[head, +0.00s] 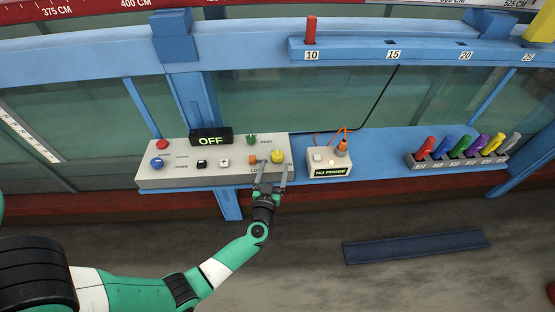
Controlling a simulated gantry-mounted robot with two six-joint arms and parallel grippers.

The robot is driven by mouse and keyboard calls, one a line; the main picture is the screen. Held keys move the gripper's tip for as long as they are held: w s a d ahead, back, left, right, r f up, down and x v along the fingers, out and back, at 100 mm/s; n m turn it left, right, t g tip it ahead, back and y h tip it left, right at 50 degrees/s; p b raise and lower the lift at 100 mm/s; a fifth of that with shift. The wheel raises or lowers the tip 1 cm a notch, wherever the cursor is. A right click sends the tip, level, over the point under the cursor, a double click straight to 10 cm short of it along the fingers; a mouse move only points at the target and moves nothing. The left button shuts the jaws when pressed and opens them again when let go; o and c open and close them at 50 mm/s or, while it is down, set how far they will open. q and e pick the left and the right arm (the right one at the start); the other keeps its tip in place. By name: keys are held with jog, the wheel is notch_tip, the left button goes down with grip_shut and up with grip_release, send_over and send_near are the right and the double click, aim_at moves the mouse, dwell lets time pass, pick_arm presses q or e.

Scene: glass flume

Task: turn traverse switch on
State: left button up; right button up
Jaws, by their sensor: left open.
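A grey control panel (215,177) sits on the blue shelf, with a display (211,138) reading OFF on its top edge. It carries a red button (162,145), a blue knob (157,163), a black switch (202,164), a white switch (224,162), a green knob (252,140), an orange button (253,159) and a yellow knob (278,156). The labels are too small to tell which is the traverse switch. My left gripper (272,170) is open at the panel's front right, fingers spread just in front of the yellow knob. Contact cannot be told. My right gripper is out of view.
Right of the panel stands a small box (329,162) with a NO PROBE display and an orange cable. A grey rack (465,160) of several coloured probes sits further right. A numbered blue rail (420,52) runs above. A dark blue tray (415,246) lies on the floor.

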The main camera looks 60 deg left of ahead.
aim_at(276, 160)
pick_arm(q)
jog(key=b+x, duration=0.1)
jog(key=x, duration=0.4)
jog(key=shift+f+b, duration=0.1)
jog(key=shift+b, duration=0.25)
jog(key=shift+w+a, duration=0.3)
jog(key=shift+a, duration=0.05)
grip_shut()
